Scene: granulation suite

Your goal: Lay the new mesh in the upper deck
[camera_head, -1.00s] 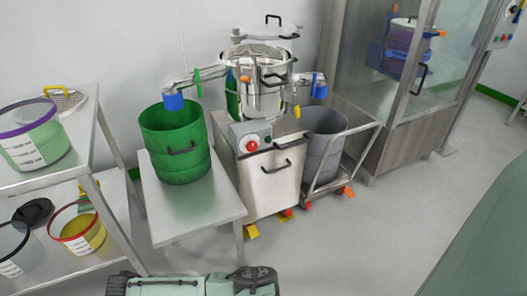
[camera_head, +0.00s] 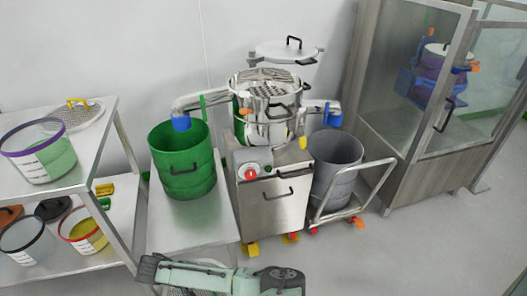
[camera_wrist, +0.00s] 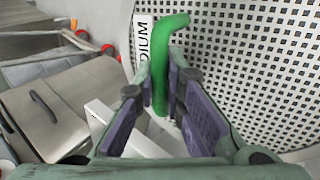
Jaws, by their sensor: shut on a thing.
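My gripper (camera_wrist: 165,85) is shut on the green hooked handle (camera_wrist: 160,60) of a pale perforated mesh (camera_wrist: 255,65). A white label on the mesh ends in "DIUM". The mesh fills the right of the wrist view, partly cut off; in the head view a bit of grating (camera_head: 188,291) shows under my arm at the bottom edge. The steel sieving machine (camera_head: 262,125) stands in the middle of the head view, away from my gripper. Its round upper deck (camera_head: 265,77) looks uncovered; its inside is hard to make out.
A lid (camera_head: 287,52) with a black handle is behind the machine. A green drum (camera_head: 183,165) stands on the steel table (camera_head: 190,235); a grey bin (camera_head: 335,160) is on a trolley at right. The left shelf (camera_head: 75,190) holds tubs and another mesh (camera_head: 85,115) with a yellow handle.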

